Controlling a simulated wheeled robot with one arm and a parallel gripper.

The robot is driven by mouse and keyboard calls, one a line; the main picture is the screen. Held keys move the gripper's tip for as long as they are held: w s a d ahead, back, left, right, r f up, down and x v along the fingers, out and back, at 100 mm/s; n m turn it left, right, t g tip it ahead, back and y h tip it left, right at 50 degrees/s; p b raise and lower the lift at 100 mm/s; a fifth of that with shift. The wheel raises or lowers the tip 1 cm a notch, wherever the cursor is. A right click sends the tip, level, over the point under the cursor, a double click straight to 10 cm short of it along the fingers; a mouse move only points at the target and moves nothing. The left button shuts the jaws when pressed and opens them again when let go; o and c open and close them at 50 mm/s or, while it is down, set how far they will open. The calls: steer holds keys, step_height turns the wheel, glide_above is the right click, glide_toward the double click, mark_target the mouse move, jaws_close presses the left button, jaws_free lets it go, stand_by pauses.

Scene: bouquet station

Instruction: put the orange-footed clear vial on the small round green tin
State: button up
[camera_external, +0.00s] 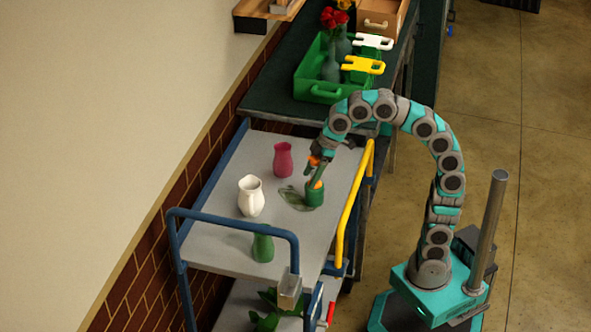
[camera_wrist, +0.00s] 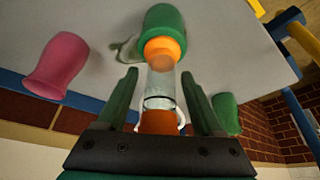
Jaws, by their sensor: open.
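The small round green tin (camera_external: 315,196) stands on the trolley's grey top; it also shows at the top of the wrist view (camera_wrist: 163,19). The clear vial (camera_wrist: 162,88) has its orange foot (camera_wrist: 163,49) against the tin's top face, apparently resting on it. In the external view the orange foot (camera_external: 318,184) shows just above the tin. My gripper (camera_wrist: 160,75) is open, with one finger on each side of the vial's clear body and visible gaps. A reddish-brown patch shows at the vial's near end; I cannot tell what it is.
A pink vase (camera_external: 283,160), a white pitcher (camera_external: 251,197) and a green vase (camera_external: 263,247) stand on the trolley (camera_external: 220,250). The trolley has a blue rail (camera_external: 235,220) and a yellow rail (camera_external: 351,205). A green crate (camera_external: 318,90) holding vases is on the bench behind.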

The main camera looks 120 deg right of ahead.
steer(key=v, duration=1.1)
steer(key=shift+r, duration=0.35)
steer(key=a+f+g+y+p, duration=0.1)
steer(key=a+f+y+p, duration=0.1)
steer(key=a, duration=0.8)
steer(key=a+f+g+y+p, duration=0.1)
steer(key=a+f+y+p, duration=0.15)
steer(key=a, duration=0.75)
steer(key=s+a+f+n+g+h+b, duration=0.1)
steer(key=s+f, duration=0.4)
steer(key=f, duration=0.5)
steer(key=s+a+f+n+g+h+b, duration=0.1)
steer(key=s+f, duration=0.4)
steer(key=f, duration=0.6)
steer(key=s+f+n+g+h+b, duration=0.1)
steer(key=s+f+g+b, duration=0.1)
steer(key=s+f, duration=0.4)
step_height(320, 180, down, 5)
steer(key=shift+a+b, duration=0.3)
steer(key=shift+a, duration=0.1)
